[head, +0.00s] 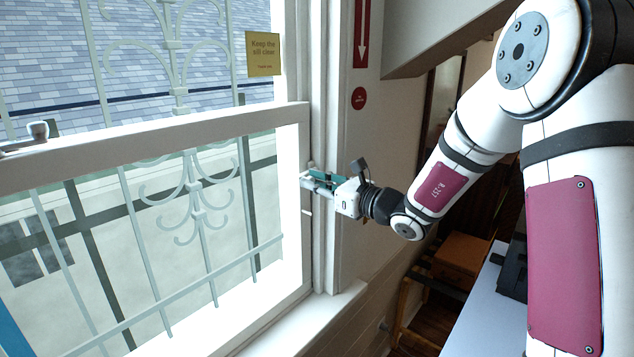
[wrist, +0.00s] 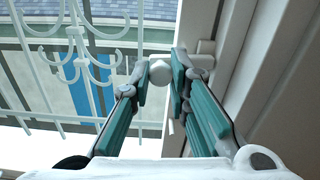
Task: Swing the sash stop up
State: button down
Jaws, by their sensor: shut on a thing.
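The sash stop shows in the wrist view as a small white piece with a rounded knob (wrist: 160,72) between my fingertips. A white mount (wrist: 205,55) shows on the window frame just to the right. My gripper (wrist: 163,80) is shut on the sash stop, with one teal finger on each side of the knob. In the head view my gripper (head: 308,180) reaches from the right to the side of the window frame, just below the level of the sash rail (head: 200,128). The fingers hide most of the stop there, so I cannot tell its exact angle.
A sash latch (head: 37,132) sits on the rail at the left. A yellow sign (head: 263,53) hangs on the upper window. Scrolled metal bars (head: 197,190) stand outside. The white sill (head: 305,325) runs below, and a wooden stool (head: 465,255) stands at right.

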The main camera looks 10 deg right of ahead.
jog(key=shift+r+m, duration=0.25)
jog(key=shift+m, duration=0.25)
jog(key=c, duration=1.5)
grip_release()
jog(key=v, duration=1.2)
